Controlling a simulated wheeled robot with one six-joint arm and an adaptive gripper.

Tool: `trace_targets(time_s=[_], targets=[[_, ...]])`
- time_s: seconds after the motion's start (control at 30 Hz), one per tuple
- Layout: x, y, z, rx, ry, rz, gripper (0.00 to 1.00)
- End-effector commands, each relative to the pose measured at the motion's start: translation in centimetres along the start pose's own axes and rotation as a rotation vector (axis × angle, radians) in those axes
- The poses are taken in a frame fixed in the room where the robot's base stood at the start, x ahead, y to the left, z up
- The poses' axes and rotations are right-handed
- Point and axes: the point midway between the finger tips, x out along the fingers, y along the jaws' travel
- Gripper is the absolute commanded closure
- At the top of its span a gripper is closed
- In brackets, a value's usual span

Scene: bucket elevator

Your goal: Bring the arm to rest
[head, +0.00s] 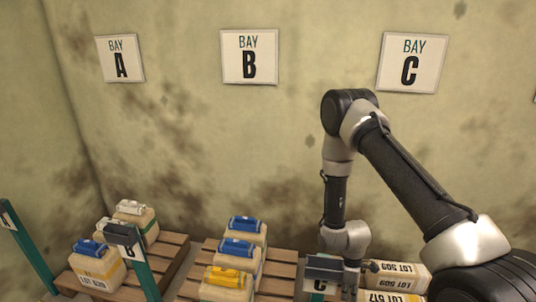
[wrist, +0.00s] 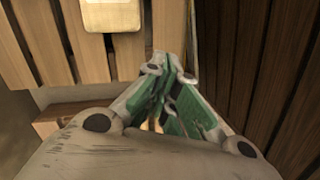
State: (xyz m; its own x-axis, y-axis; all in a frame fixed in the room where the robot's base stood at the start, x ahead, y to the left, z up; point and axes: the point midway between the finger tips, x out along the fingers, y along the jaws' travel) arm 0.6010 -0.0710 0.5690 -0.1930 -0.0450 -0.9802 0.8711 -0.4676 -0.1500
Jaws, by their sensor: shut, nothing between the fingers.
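My arm is bent up and over in the head view, with its wrist hanging down in front of the wall below the Bay C sign. My gripper (wrist: 172,72) shows in the wrist view with its green-lined fingers closed together and nothing between them. In the head view the gripper (head: 351,280) points down beside the small dark C marker (head: 326,268), low in the picture. Its tips are hard to make out there. I cannot tell whether it touches anything.
Sacks (head: 397,276) with lot labels lie right of the gripper. Pallets (head: 276,267) to the left carry sacks topped with blue, yellow and white items. Green posts (head: 146,275) stand at the left. In the wrist view, wooden slats (wrist: 30,50) and a pale block (wrist: 112,15) lie below.

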Motion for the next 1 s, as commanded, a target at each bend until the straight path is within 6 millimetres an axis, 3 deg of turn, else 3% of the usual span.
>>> trace_targets(time_s=[0.07, 0.1, 0.27, 0.47, 0.7, 1.0], targets=[[-1.0, -2.5, 2.2, 0.117, -0.079, -0.081, 1.0], [-2.7, -3.2, 2.8, 0.183, -0.109, -0.105, 1.0], [-8.8, -4.3, 4.2, 0.363, -0.163, -0.138, 1.0], [-18.0, -5.1, 5.8, 0.565, -0.178, -0.134, 1.0], [-29.7, -7.4, 9.2, 0.796, -0.122, -0.091, 1.0], [-40.5, -11.9, 14.4, 0.983, 0.057, -0.002, 1.0]])
